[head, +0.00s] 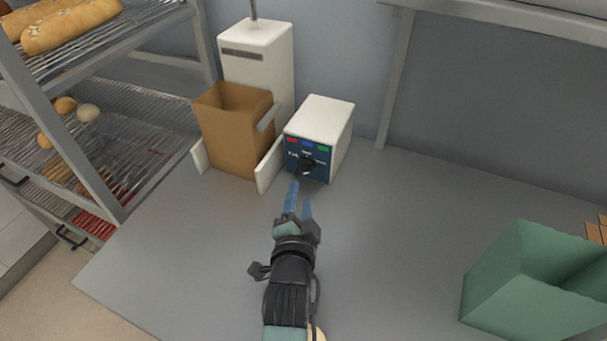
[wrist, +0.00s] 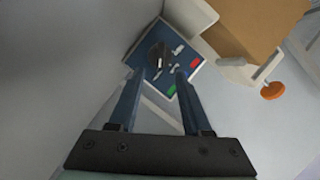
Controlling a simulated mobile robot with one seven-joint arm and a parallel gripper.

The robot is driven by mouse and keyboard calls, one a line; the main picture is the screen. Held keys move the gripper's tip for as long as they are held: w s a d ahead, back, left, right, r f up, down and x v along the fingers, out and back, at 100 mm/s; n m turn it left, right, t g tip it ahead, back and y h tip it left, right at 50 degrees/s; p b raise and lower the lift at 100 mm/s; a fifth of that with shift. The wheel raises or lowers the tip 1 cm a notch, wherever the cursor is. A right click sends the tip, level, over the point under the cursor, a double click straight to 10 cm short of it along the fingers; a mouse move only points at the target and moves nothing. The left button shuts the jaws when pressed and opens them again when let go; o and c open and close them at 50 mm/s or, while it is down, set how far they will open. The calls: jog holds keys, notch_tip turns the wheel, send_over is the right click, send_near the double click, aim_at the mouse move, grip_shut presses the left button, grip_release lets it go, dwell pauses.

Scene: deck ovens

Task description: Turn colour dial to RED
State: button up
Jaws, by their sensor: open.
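The colour dial (head: 305,166) is a black knob on the dark blue front panel of a small white box (head: 326,117). Red, blue and green marks run along the panel's top edge in the head view. In the wrist view the dial (wrist: 155,55) shows near the fingertips, with the red mark (wrist: 194,64) to its right and the green mark (wrist: 171,90) below. Which mark the dial points at is too small to tell. My gripper (head: 301,193) is open and empty, its blue fingers pointing at the panel, just short of the dial.
A brown paper bag (head: 235,138) stands between white plates left of the box, before a tall white unit (head: 262,65). A green container (head: 520,292) is at the right. A bread rack (head: 120,160) stands at the left. The grey counter (head: 400,220) between is clear.

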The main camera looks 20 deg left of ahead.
aim_at(303, 174)
jog(key=x, duration=0.7)
jog(key=shift+w+a+b, duration=0.1)
jog(key=shift+w+b, duration=0.2)
jog(key=shift+w, duration=0.05)
grip_shut()
